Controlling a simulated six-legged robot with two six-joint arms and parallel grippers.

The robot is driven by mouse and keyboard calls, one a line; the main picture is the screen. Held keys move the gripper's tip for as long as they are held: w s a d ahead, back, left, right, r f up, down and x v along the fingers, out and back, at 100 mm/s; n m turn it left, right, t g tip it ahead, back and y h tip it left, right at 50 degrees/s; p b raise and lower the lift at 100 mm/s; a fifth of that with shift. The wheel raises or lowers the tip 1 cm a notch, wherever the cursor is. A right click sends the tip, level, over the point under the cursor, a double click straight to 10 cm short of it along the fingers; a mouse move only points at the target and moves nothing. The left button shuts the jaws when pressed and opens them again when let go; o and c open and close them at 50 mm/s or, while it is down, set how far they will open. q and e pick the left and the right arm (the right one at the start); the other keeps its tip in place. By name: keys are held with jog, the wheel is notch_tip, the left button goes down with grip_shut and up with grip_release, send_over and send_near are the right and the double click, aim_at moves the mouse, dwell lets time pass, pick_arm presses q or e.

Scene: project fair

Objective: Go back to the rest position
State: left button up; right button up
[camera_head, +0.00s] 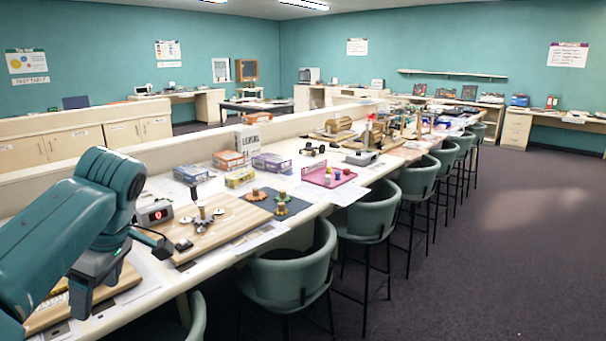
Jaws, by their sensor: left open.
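My left arm comes in from the left, teal and bent at the elbow. Its gripper (82,298) points down at the near left end of the long white table (290,238). The jaws are small and dark here; they are open and I see nothing held between them. A wooden board (126,283) is below and behind the gripper; I cannot tell how high the gripper is above it. My right gripper is not in view.
A second board (222,234) holds small parts, beside a box with a red display (154,213). A dark blue mat (270,204) and pink tray (327,179) are farther along. Green chairs (290,277) line the table's right side. The carpet (490,260) beyond them is clear.

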pick_arm(q)
jog(key=w+d+f+m+h, duration=0.15)
jog(key=d+f+m, duration=0.25)
jog(key=f, duration=0.7)
jog(key=w+d+f+m+h, duration=0.1)
jog(key=d+f+m+h, duration=0.3)
jog(key=f, duration=0.6)
jog(key=w+d+f+m+y, duration=0.1)
jog(key=d+f+m, duration=0.3)
jog(key=f, duration=0.7)
jog(key=s+d+f+m+h, duration=0.2)
jog(key=s+d+f+h, duration=0.1)
jog(key=s+d+f, duration=0.6)
jog(key=s+f+m, duration=0.1)
jog(key=s+f, duration=0.3)
jog(key=s, duration=0.3)
jog(key=s+d+f+h, duration=0.1)
jog(key=s+f, duration=0.3)
jog(key=s, duration=0.3)
jog(key=shift+s+d+m+p, duration=0.2)
jog(key=shift+m+p, duration=0.1)
jog(key=shift+m, duration=0.1)
